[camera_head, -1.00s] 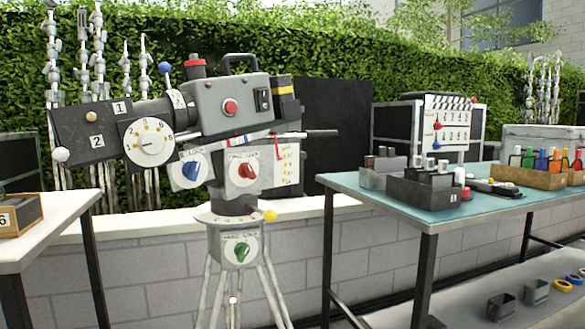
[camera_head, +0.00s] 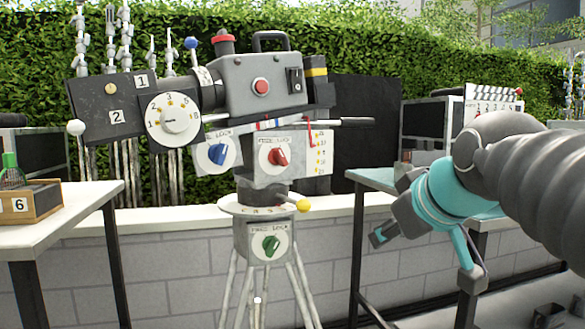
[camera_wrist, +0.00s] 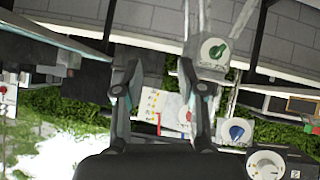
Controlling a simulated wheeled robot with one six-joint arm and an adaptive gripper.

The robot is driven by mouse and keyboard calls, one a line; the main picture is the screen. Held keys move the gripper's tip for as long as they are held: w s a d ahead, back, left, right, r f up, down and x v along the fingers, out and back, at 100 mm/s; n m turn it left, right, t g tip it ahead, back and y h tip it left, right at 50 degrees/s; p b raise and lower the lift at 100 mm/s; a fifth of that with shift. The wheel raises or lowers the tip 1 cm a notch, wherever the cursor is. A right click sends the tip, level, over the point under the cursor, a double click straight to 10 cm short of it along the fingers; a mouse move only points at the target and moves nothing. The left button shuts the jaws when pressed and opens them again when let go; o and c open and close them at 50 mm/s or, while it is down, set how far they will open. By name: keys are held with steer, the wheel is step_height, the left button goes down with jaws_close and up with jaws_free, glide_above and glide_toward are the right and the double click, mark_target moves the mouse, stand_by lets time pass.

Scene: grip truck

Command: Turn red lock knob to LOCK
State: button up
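The red lock knob (camera_head: 277,156) sits on a white dial plate on the side of the grey camera rig (camera_head: 262,90). Small lettering shows above the knob, and its handle looks tilted; I cannot tell its exact setting. My gripper (camera_head: 424,256) is at the right of the head view, empty and well apart from the rig, its fingers spread and pointing down-left. In the wrist view, turned upside down, my gripper (camera_wrist: 163,92) is open, with the white panel (camera_wrist: 158,105) beyond its fingers. The red knob (camera_wrist: 187,116) is partly hidden by the right finger there.
A blue knob (camera_head: 217,154) is left of the red one and a green knob (camera_head: 271,246) below, on the tripod. A yellow-tipped handle (camera_head: 303,205) sticks out under the panel. A white table (camera_head: 75,208) stands left; a teal-topped table (camera_head: 372,180) stands right, behind my arm.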

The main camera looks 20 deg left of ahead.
mark_target(282, 155)
steer(key=w+a+r+n+t+y+b, duration=0.1)
steer(key=w+a+r+n+y, duration=0.15)
steer(key=a+r, duration=0.45)
steer(key=w+a+r+n+y+b, duration=0.1)
steer(key=a+r+n+y+b, duration=0.1)
steer(key=a+r+n, duration=0.35)
steer(key=shift+m, duration=0.9)
steer(key=x, duration=0.4)
steer(key=r+x, duration=0.1)
steer(key=x, duration=0.4)
steer(key=a+x, duration=0.1)
steer(key=x, duration=0.3)
steer(key=shift+w+a+r, duration=0.25)
steer(key=shift+w+a, duration=0.05)
jaws_close()
